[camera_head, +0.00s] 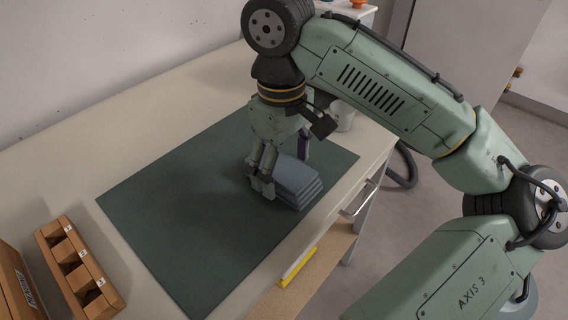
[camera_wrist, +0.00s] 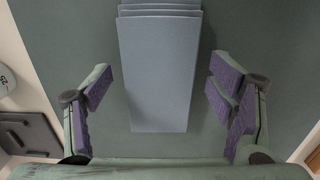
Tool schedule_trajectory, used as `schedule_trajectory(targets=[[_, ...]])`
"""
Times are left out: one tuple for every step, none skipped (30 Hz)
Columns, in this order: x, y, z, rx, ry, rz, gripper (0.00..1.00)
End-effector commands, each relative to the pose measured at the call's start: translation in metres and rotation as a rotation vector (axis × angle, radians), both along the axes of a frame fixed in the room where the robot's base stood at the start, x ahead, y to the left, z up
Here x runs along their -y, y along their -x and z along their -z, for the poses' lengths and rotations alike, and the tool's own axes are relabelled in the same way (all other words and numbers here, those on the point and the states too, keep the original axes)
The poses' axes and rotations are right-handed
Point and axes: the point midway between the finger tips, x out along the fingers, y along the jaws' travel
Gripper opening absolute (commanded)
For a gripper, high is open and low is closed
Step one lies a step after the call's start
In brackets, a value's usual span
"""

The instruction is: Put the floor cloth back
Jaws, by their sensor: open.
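A folded grey-blue floor cloth (camera_head: 297,182) lies in layers on the dark green mat (camera_head: 190,215) on the bench. In the wrist view the cloth (camera_wrist: 158,75) lies between the two fingers, with its stepped layers at the top edge. My gripper (camera_head: 262,190) points down at the cloth in the head view. In the wrist view my gripper (camera_wrist: 165,105) is open, its purple-padded fingers apart on either side of the cloth, with mat showing between each finger and the cloth. Whether the fingertips touch the mat cannot be told.
A wooden box with numbered compartments (camera_head: 75,262) stands at the bench's left, beside another wooden piece (camera_head: 18,285). A yellow strip (camera_head: 298,267) and a drawer handle (camera_head: 358,200) are at the front edge. A pale container (camera_head: 345,121) stands behind my gripper. The mat's left part is clear.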

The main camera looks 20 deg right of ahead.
Motion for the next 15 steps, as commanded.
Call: schedule_trajectory(targets=[[0.000, 0.000, -0.004, 0.001, 0.002, 0.001, 0.76], [0.000, -0.001, -0.007, 0.002, 0.003, 0.002, 0.76], [0.001, -0.001, -0.012, 0.003, 0.002, 0.003, 0.76], [0.000, -0.001, -0.017, 0.002, 0.003, 0.003, 0.76], [0.000, -0.001, -0.022, 0.004, 0.004, 0.003, 0.76], [0.000, -0.001, -0.030, 0.004, 0.004, 0.003, 0.76], [0.000, -0.001, -0.037, 0.003, 0.004, 0.003, 0.76], [0.000, -0.002, -0.044, 0.003, 0.005, 0.004, 0.76], [0.000, -0.002, -0.053, 0.004, 0.005, 0.004, 0.76], [0.000, -0.002, -0.060, 0.004, 0.005, 0.005, 0.76], [0.000, -0.002, -0.067, 0.003, 0.004, 0.004, 0.76], [-0.001, -0.002, -0.075, 0.003, 0.004, 0.004, 0.76], [-0.001, -0.002, -0.081, 0.003, 0.004, 0.004, 0.76], [-0.001, -0.002, -0.087, 0.003, 0.004, 0.005, 0.76], [-0.001, -0.002, -0.094, 0.002, 0.003, 0.004, 0.76]])
